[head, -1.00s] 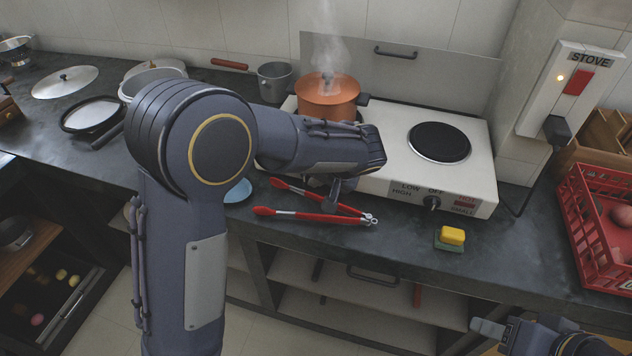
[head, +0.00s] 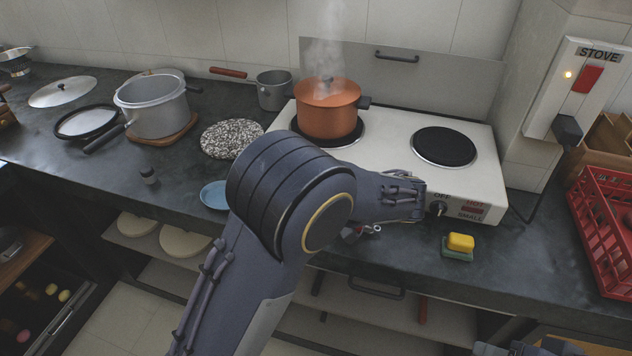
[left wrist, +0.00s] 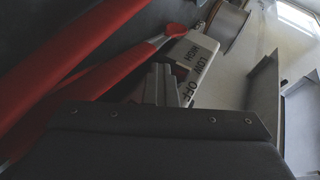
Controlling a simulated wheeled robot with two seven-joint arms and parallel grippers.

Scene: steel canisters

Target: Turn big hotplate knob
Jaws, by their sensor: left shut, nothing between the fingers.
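The white hotplate (head: 385,160) stands on the counter with two black burners. A knob (head: 437,209) shows at the right of its front panel, beside the word SMALL. The left part of the panel is behind my left arm, so the big knob is hidden in the head view. In the left wrist view, my left gripper (left wrist: 163,85) is shut and empty close to the panel lettering (left wrist: 195,65); I cannot make out a knob there or tell whether the fingers touch anything. My right gripper (head: 492,348) is partly visible at the bottom edge, its opening unclear.
A steaming orange pot (head: 327,110) stands on the left burner. Red tongs (left wrist: 85,75) lie on the counter beneath my left gripper. A yellow sponge (head: 460,243) lies in front of the hotplate. A red crate (head: 600,235) is at the right.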

